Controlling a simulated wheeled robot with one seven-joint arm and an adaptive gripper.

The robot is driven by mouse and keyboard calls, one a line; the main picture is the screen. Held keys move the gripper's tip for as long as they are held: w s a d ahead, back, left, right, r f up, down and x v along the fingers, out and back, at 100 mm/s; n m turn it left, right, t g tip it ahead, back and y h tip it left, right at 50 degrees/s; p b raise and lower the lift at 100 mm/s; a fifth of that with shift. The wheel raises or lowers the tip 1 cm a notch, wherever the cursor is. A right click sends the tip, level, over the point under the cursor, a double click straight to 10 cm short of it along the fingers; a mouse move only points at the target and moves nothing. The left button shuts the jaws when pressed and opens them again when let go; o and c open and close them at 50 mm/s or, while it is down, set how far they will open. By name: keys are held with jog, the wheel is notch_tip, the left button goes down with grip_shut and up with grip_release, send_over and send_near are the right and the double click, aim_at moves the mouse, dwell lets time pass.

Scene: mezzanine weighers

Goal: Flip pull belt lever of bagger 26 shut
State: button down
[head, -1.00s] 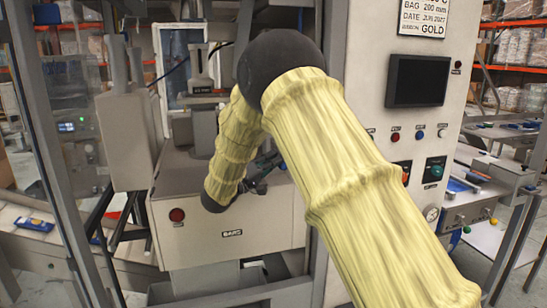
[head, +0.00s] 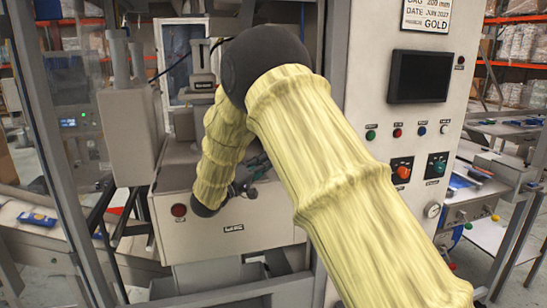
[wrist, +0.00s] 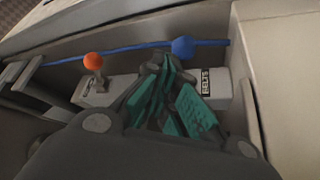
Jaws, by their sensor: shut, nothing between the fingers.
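In the wrist view, a lever with an orange ball knob (wrist: 93,61) stands on a pale block at left. A blue ball knob (wrist: 182,47) shows just beyond my fingers, in line with a blue rod. A label reading BELTS (wrist: 206,82) is on the pale block beside my fingers; I cannot tell which knob it names. My gripper (wrist: 172,98), with teal finger pads, is shut and empty over the block, close to the blue knob; contact is unclear. In the head view, my gripper (head: 254,170) is partly hidden by my yellow-sleeved arm, against the machine's front.
The bagger's grey box front (head: 270,222) carries a red button (head: 178,210). Metal posts (head: 62,150) stand at left. A control panel (head: 420,125) with a dark screen, buttons and knobs stands close to the right of my arm. In the wrist view, pale walls edge the recess.

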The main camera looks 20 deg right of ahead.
jog(key=v, duration=0.8)
jog(key=d+f+n+t+y, duration=0.2)
jog(key=f+t+y, duration=0.1)
jog(key=f, duration=0.6)
jog(key=d+f+n+t+y, duration=0.2)
jog(key=f+y, duration=0.1)
jog(key=f, duration=0.6)
jog(key=s+f+g+y, duration=0.1)
jog(key=s+f+y, duration=0.4)
jog(key=f, duration=0.6)
jog(key=s+f+g+y, duration=0.1)
jog(key=s+f+y, duration=0.1)
jog(key=s+f, duration=0.6)
jog(key=s+f+g+y, duration=0.4)
jog(key=s+f+g, duration=0.1)
jog(key=s+f, duration=1.2)
jog(key=s+f+m+g+y, duration=0.2)
jog(key=s+g, duration=0.4)
jog(key=s, duration=1.8)
jog(key=shift+a+m+y, duration=0.4)
jog(key=shift+a+m, duration=0.1)
